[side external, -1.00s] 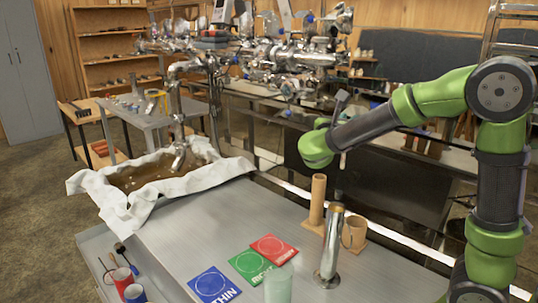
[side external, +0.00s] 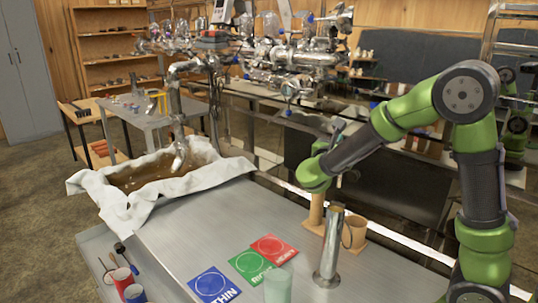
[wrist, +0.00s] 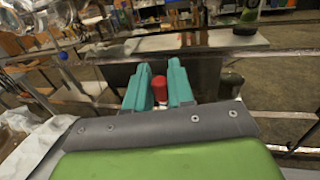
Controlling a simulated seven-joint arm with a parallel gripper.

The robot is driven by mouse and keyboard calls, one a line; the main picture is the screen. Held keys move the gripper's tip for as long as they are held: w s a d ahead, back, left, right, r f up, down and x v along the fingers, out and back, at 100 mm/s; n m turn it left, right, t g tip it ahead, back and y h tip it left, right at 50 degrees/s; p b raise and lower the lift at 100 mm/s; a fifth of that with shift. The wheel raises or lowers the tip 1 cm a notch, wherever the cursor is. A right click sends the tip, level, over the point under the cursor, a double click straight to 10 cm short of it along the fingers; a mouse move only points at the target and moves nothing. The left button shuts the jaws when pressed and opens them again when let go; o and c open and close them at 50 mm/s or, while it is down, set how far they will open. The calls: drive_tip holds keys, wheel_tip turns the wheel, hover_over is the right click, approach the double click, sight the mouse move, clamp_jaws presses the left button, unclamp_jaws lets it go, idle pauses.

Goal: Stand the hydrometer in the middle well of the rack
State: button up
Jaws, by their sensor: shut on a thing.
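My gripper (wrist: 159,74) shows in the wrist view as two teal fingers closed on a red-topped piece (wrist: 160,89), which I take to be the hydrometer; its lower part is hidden. In the side view the fingers and the held piece are hidden behind my green wrist, which is above the left end of the wooden rack (side external: 362,249). The rack bears a tall wooden tube (side external: 316,211) at left and a shorter, wider one (side external: 354,235) at right. A steel cylinder (side external: 329,257) stands in front and hides the rack's middle.
Red (side external: 273,249), green (side external: 250,265) and blue (side external: 213,286) cards lie on the metal bench. A translucent greenish cup (side external: 278,287) stands at the front. A cloth-draped pan (side external: 133,205) of brown liquid is at left.

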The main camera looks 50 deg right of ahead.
drive_tip(key=shift+f, duration=2.4)
drive_tip(key=o, duration=0.9)
drive_tip(key=o, duration=0.9)
drive_tip(key=shift+a, duration=0.1)
drive_tip(key=shift+v, duration=3.7)
